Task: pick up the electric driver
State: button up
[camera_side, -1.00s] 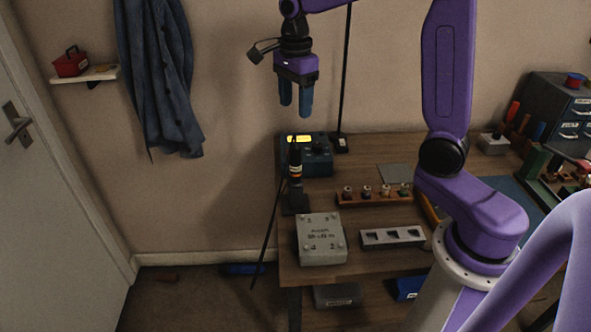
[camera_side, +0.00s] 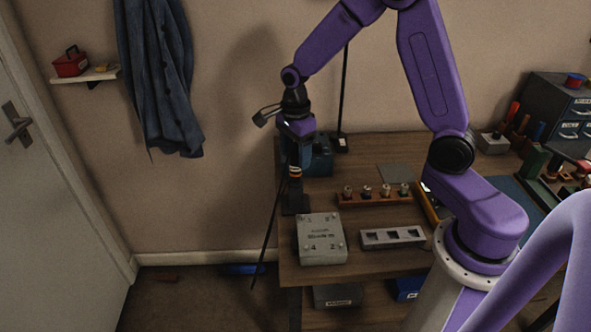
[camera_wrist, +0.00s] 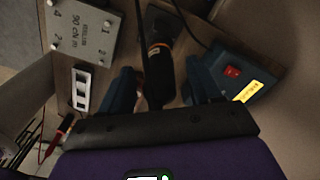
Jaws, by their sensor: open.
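The electric driver (camera_wrist: 160,72) is black with an orange and white band and stands upright in a dark stand at the left end of the bench. In the side view its banded part (camera_side: 295,172) shows just below my gripper. My gripper (camera_side: 296,158) points down over it, with its blue fingers lowered around the driver's upper part. In the wrist view the open fingers (camera_wrist: 155,90) lie on either side of the driver, with gaps showing. The driver's top is hidden by the gripper in the side view.
A blue box (camera_side: 321,155) with a red switch stands close behind the driver. A grey box (camera_side: 320,240) with numbered knobs lies in front, beside a slotted grey block (camera_side: 392,237). A wooden rack (camera_side: 374,197) holds several knobs. A cable runs by the driver.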

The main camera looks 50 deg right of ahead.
aim_at(296, 175)
jog(key=shift+f, duration=1.3)
jog(key=c, duration=1.1)
